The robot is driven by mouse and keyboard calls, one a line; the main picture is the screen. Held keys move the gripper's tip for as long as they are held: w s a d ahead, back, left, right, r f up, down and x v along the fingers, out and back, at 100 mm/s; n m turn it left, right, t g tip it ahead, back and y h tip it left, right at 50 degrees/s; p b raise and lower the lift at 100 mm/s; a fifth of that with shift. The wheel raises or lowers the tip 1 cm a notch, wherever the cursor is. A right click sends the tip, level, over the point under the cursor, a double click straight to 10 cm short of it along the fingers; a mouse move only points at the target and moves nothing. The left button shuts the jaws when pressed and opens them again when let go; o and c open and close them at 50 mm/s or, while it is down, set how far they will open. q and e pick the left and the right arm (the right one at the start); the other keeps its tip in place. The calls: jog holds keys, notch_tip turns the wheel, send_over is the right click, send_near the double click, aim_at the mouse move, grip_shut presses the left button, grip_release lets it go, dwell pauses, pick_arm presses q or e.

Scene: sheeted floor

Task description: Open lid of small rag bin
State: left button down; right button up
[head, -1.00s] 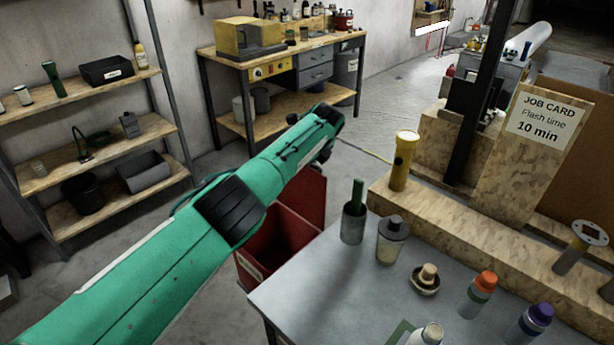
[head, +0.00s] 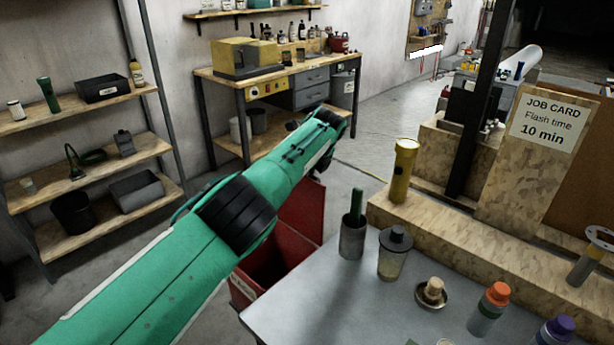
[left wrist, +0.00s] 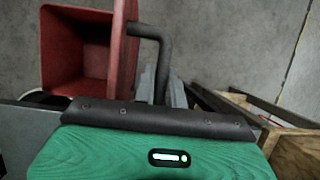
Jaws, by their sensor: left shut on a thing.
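The red rag bin (head: 296,252) stands on the floor between my left arm and the grey table, its mouth uncovered. Its red lid (head: 309,205) stands raised at the far side. In the left wrist view I look into the empty-looking red bin (left wrist: 78,45), with the lid (left wrist: 125,35) seen nearly edge-on beside it. A dark bent handle (left wrist: 160,42) comes off the lid. My left gripper (left wrist: 162,90) is shut on this handle; the green wrist hides part of the grip. In the head view my left arm covers part of the bin. My right gripper is not in view.
The grey table (head: 310,305) close to the bin's right holds a dark cup (head: 352,240), a lidded jar (head: 395,255) and several bottles. A yellow torch (head: 402,170) stands on the wooden ledge. Shelves stand left, a workbench (head: 215,80) behind. Floor beyond the bin is clear.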

pick_arm(q)
jog(key=c, duration=1.5)
grip_release()
jog(key=shift+w+a+r, duration=0.1)
jog(key=shift+a+r, duration=0.05)
jog(key=shift+r, duration=0.05)
jog(key=shift+o, duration=0.2)
jog(key=shift+f, duration=0.1)
jog(key=shift+d+r, duration=0.3)
jog(key=shift+r, duration=0.05)
jog(key=p+v, duration=0.1)
jog(key=v, duration=1.2)
jog(key=shift+a+b, duration=0.25)
jog(key=shift+b, duration=0.2)
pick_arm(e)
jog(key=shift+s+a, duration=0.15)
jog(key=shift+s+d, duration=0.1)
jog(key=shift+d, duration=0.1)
